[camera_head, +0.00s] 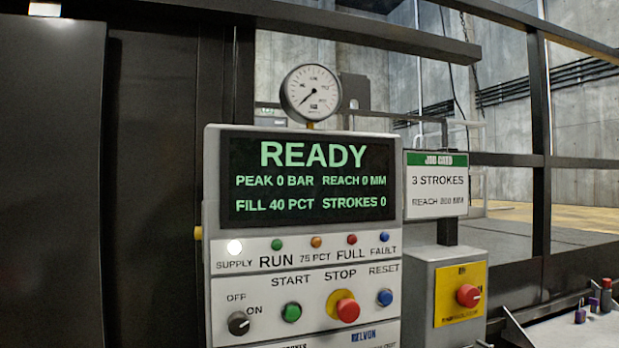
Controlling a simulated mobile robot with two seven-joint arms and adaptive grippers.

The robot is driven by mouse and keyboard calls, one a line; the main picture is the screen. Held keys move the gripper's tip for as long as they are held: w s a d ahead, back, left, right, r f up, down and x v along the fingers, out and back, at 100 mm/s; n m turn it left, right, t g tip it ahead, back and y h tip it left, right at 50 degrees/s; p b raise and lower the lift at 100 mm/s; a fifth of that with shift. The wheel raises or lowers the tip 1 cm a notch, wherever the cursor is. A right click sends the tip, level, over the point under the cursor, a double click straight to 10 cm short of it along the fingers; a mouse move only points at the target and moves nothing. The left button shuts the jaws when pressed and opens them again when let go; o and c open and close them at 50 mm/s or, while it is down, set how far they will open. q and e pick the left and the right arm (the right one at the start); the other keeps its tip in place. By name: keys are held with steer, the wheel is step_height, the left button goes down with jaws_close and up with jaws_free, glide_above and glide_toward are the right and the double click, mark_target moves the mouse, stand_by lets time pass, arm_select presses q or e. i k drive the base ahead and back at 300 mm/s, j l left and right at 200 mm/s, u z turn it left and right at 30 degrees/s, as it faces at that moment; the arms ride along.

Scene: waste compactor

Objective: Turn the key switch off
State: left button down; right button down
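The control panel (214,230) stands in the middle of the head view. A small black rotary switch (239,323) with OFF and ON lettering sits at its lower left. A pale mark on its face seems to point to the right, toward the ON side, but it is too small to be sure. No separate key can be made out. The white SUPPLY lamp (234,247) is lit, and the display (312,178) reads READY. Neither of my grippers is in view.
Right of the switch are a green START button (291,312), a red STOP button (347,309) and a blue RESET button (385,297). A red knob (468,295) on a yellow plate is further right. A tray (545,335) with small items stands lower right.

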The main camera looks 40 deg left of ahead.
mark_target(238, 322)
steer(key=u, duration=1.15)
